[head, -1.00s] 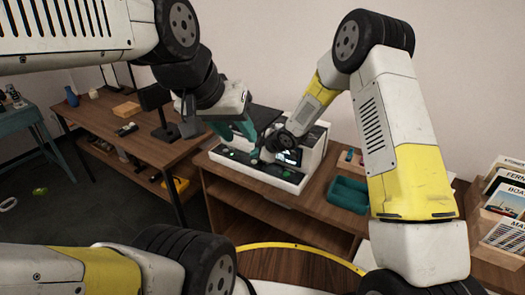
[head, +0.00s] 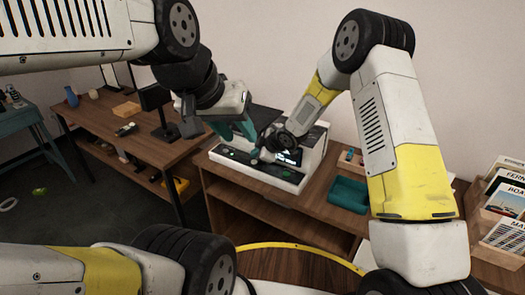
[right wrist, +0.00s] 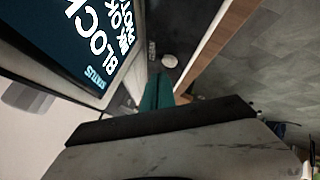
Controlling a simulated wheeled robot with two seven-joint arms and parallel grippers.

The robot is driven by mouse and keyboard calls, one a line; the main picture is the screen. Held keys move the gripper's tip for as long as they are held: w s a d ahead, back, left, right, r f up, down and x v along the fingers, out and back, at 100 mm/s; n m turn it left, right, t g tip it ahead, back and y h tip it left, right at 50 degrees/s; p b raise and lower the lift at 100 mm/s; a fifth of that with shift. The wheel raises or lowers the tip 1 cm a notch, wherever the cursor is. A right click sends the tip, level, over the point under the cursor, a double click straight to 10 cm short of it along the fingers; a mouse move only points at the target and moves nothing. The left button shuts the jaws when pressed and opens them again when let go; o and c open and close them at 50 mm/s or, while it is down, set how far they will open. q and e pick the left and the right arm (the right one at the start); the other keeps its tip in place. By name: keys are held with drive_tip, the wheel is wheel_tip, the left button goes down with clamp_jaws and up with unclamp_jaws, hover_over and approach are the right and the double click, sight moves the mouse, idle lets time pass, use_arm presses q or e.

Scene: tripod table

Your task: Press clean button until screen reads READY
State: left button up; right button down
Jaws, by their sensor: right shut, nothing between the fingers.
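The white machine (head: 247,171) stands on a wooden shelf unit, with a dark front strip carrying small green marks. Its lit screen (head: 289,157) is partly hidden by my right gripper. In the right wrist view the dark screen (right wrist: 85,35) shows large sideways, cut-off text including "BLOCK" and "OK", with "STATUS" at its edge. My right gripper (head: 258,157) is shut and empty, its teal tips low at the machine's front strip; the tips also show in the right wrist view (right wrist: 157,92). I cannot tell whether they touch a button. My left gripper (head: 236,131) hangs above the machine's left part.
A teal tray (head: 348,194) sits right of the machine. Books in a wooden holder (head: 478,250) stand at the far right. A long wooden desk (head: 110,115) with a dark monitor is at left. A round yellow-edged table (head: 295,262) is in front.

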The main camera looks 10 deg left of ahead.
sight(256, 162)
drive_tip(key=shift+f, duration=0.1)
idle(0.4)
drive_tip(key=shift+f, duration=0.35)
drive_tip(key=shift+f, duration=0.45)
idle(0.5)
idle(0.4)
drive_tip(key=shift+r, duration=0.9)
drive_tip(key=shift+r, duration=2.5)
